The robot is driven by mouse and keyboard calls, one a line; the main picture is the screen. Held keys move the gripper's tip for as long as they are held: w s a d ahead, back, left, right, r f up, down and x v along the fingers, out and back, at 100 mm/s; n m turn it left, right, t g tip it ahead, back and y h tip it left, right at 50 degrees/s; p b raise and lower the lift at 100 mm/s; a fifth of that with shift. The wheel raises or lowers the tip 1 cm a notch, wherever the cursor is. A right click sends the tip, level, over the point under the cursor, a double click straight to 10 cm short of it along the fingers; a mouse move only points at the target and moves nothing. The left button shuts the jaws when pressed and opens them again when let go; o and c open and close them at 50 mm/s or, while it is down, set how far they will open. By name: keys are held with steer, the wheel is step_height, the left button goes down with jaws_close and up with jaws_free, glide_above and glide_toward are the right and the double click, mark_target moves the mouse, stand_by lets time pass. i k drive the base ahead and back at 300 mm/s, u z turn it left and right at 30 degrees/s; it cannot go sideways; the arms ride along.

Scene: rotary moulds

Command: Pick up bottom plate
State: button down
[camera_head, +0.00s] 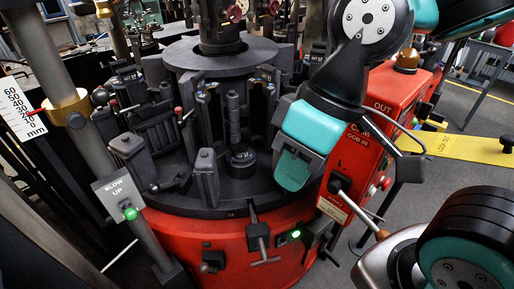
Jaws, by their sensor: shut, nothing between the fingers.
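A small round dark piece with a white number mark (241,160), which may be the bottom plate, sits on the black rotary table (235,195) between upright mould parts. Similar marked dark pieces stand at the other mould stations, at the back left (127,73) and the back right (318,52). My arm's teal and black wrist reaches in from the upper right and hangs in front of the table's right side. I see nothing held.
A red control box (372,140) with levers and buttons stands right of the table. A grey column with a ruler (20,108) stands at left. The "BLOW UP" lever (120,190) rises at the front left. Open mould halves (165,135) crowd the table.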

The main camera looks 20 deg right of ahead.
mark_target(240, 153)
steer(key=u, duration=2.15)
steer(key=k, duration=0.85)
steer(key=z, duration=0.95)
steer(key=i, duration=0.5)
